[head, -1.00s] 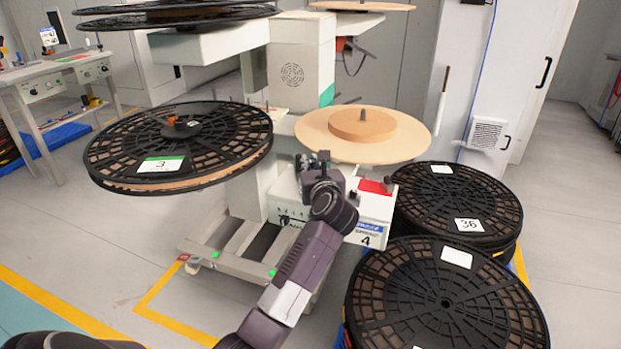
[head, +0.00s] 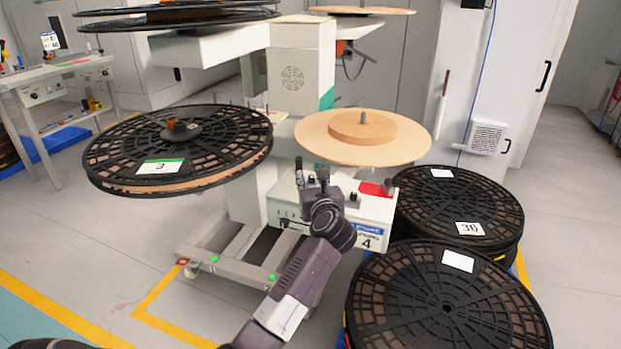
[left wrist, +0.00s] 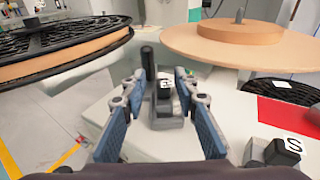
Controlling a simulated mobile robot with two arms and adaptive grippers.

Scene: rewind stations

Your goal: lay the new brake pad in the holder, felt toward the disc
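My left gripper (head: 311,172) is over the white control box (head: 375,212) of the rewind station. In the left wrist view its two blue-padded fingers (left wrist: 160,95) are spread apart. A small grey block with a white label (left wrist: 165,88) and a dark upright post (left wrist: 148,63) show between or just beyond the fingertips; I cannot tell whether the fingers touch them. A flat red patch (left wrist: 290,120) lies on the box top to the right. I cannot make out the brake pad, its felt or the holder for certain. My right gripper is not in view.
A wooden disc (head: 315,141) overhangs the box just behind my gripper. A black reel marked 3 (head: 110,170) is at left. Stacked black reels (head: 445,305) stand at right. A dark knob marked S (left wrist: 280,150) sits close right of the fingers.

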